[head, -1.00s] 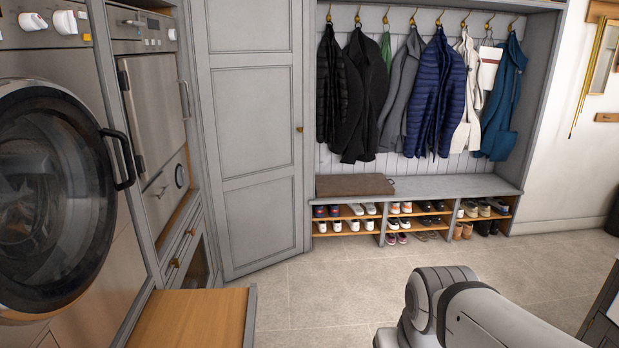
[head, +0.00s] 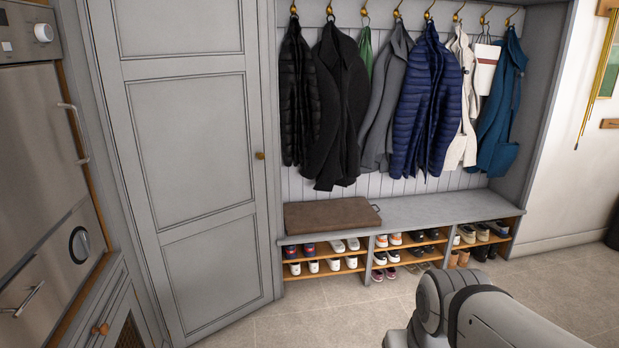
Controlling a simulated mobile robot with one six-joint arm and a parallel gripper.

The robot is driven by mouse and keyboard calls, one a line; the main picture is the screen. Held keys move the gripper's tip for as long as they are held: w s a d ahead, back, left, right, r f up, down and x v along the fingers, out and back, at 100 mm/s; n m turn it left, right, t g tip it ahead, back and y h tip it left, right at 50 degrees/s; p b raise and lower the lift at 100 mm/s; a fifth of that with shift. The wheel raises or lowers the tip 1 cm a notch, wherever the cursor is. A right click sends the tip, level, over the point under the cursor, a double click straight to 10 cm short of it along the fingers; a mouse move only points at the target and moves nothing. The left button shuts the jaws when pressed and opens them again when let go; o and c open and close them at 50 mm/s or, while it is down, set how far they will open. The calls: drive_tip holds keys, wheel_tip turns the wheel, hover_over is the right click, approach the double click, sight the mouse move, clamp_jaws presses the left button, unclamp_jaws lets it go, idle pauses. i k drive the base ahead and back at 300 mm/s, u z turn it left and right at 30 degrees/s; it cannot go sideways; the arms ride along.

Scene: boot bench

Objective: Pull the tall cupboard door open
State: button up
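The tall cupboard door (head: 192,145) is grey and panelled, at the left of the head view. It looks shut in its frame. Its small brass knob (head: 260,155) is on the door's right edge, at about mid-height of the picture. Part of my arm shows at the bottom right, in front of the shoe shelves and well apart from the door. My gripper is out of the picture, so its state does not show.
A bench (head: 430,209) with a brown cushion (head: 332,214) and shoe cubbies stands right of the door. Several coats hang above it. Built-in appliances (head: 38,135) and a low cabinet with a wooden knob (head: 101,329) are at the left. The floor (head: 310,322) before the door is clear.

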sight(181, 79)
drive_tip(key=u, duration=0.05)
drive_tip(key=i, duration=1.55)
drive_tip(key=u, duration=0.25)
drive_tip(key=i, duration=1.15)
drive_tip(key=u, duration=0.15)
